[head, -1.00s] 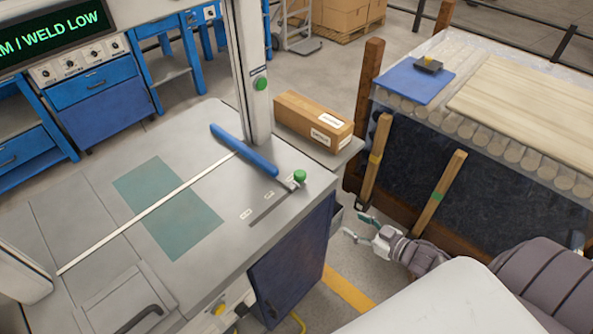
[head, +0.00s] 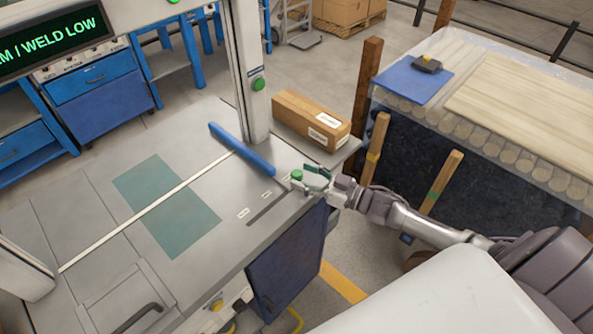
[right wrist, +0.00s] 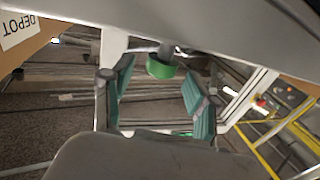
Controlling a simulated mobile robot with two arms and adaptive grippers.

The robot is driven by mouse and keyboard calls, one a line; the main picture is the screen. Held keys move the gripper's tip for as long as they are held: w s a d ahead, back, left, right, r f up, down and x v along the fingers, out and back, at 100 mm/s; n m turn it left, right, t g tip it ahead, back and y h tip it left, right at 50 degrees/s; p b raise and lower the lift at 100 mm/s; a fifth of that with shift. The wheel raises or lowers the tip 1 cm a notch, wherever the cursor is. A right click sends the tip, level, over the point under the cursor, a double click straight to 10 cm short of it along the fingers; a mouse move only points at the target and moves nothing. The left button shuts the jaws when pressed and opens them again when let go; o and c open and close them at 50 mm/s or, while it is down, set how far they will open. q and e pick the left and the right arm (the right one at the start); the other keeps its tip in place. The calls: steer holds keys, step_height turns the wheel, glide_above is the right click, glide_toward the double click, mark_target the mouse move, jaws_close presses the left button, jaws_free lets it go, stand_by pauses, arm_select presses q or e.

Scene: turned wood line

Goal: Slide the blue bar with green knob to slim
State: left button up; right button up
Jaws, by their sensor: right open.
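The blue bar (head: 242,150) lies slantwise on the grey machine top (head: 120,215). Its green knob (head: 296,175) stands at the far right end of a dark slot (head: 280,208). Two small white labels (head: 243,213) sit beside the slot, too small to read. My right gripper (head: 313,182) is open, just right of the knob. In the right wrist view the green knob (right wrist: 160,68) shows between and beyond the teal fingers of the open gripper (right wrist: 158,92), and I see no clear contact. My left gripper is not in view.
A white column (head: 250,70) with a green button rises behind the bar. A cardboard box (head: 310,118) stands behind the gripper. A roller table (head: 480,145) with a blue mat (head: 412,82) and wooden posts stands at the right.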

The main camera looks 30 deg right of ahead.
steer(key=shift+x, duration=1.4)
jaws_close()
